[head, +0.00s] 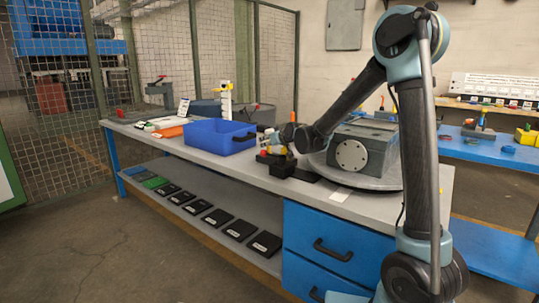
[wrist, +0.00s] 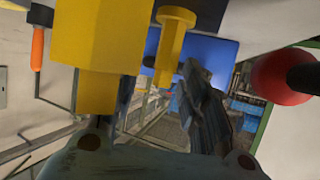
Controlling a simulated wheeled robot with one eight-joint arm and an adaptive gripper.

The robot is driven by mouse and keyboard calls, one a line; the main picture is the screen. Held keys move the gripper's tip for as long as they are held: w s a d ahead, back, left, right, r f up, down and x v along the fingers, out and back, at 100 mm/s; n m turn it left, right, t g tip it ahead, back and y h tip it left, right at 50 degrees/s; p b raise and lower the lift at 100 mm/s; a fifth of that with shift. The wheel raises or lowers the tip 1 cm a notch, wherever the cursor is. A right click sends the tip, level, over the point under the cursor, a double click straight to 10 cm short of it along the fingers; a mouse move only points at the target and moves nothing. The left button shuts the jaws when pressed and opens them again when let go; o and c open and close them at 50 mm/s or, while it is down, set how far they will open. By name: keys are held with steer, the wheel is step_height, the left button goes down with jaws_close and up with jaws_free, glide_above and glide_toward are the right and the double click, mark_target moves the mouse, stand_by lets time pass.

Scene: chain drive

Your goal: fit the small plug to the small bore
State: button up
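In the wrist view a small yellow plug-like piece (wrist: 172,45), with a wider round head, shows between and beyond the fingers of my gripper (wrist: 160,82). A larger yellow stepped piece (wrist: 100,50) stands close at the left, overlapping the left finger. The dark fingers are apart, and I see nothing clamped between them. In the head view my gripper (head: 277,143) is low over a dark holder (head: 276,164) with red and yellow pieces. The grey housing (head: 362,147) with a pale round flange sits right of it on a round plate. I cannot make out the small bore.
A blue bin (head: 213,137) stands left of my gripper on the grey bench. A red ball on a dark rod (wrist: 283,78) is close at the right in the wrist view. A white-and-yellow stand (head: 226,100) is behind the bin. Black trays (head: 215,217) line the lower shelf.

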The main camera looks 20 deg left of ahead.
jaws_close()
